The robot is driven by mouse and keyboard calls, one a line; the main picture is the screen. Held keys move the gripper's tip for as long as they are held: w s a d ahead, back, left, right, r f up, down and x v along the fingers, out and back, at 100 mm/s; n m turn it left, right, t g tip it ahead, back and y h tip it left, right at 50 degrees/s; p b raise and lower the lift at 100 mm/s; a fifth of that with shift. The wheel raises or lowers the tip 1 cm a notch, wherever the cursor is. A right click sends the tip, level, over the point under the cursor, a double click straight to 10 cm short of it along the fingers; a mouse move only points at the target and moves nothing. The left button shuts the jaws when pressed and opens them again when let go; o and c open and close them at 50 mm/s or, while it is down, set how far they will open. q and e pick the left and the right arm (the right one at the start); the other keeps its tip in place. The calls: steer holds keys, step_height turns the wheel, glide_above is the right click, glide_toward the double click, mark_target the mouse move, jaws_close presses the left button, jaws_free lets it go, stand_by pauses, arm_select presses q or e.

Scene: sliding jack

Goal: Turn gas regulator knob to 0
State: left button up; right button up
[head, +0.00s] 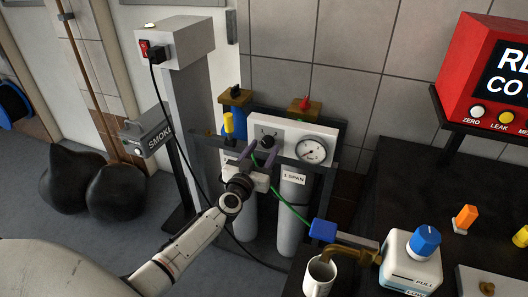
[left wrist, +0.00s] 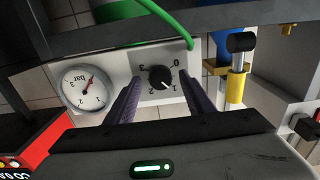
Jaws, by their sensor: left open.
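The regulator knob (left wrist: 161,77) is black and round, on a pale panel (left wrist: 147,97) marked 0 to 3, which shows upside down in the left wrist view. Its white mark appears to point towards 1. In the head view the knob (head: 267,142) is partly covered by my gripper. My left gripper (head: 259,154) is open in front of the panel. In the left wrist view its two purple fingers (left wrist: 160,82) stand on either side of the knob, with gaps visible on both sides. The right gripper is in neither view.
A pressure gauge (head: 313,150) with a red needle sits beside the knob. Grey cylinders (head: 292,205) stand below the panel, and a green hose (head: 289,207) runs past them. A yellow-topped valve (left wrist: 237,85) is close by. A dark bench (head: 400,190) holds a white mug (head: 319,275).

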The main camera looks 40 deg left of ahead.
arm_select(q)
steer(key=shift+w+a, duration=0.15)
steer(key=shift+w, duration=0.3)
steer(key=shift+c, duration=0.3)
steer(key=c, duration=1)
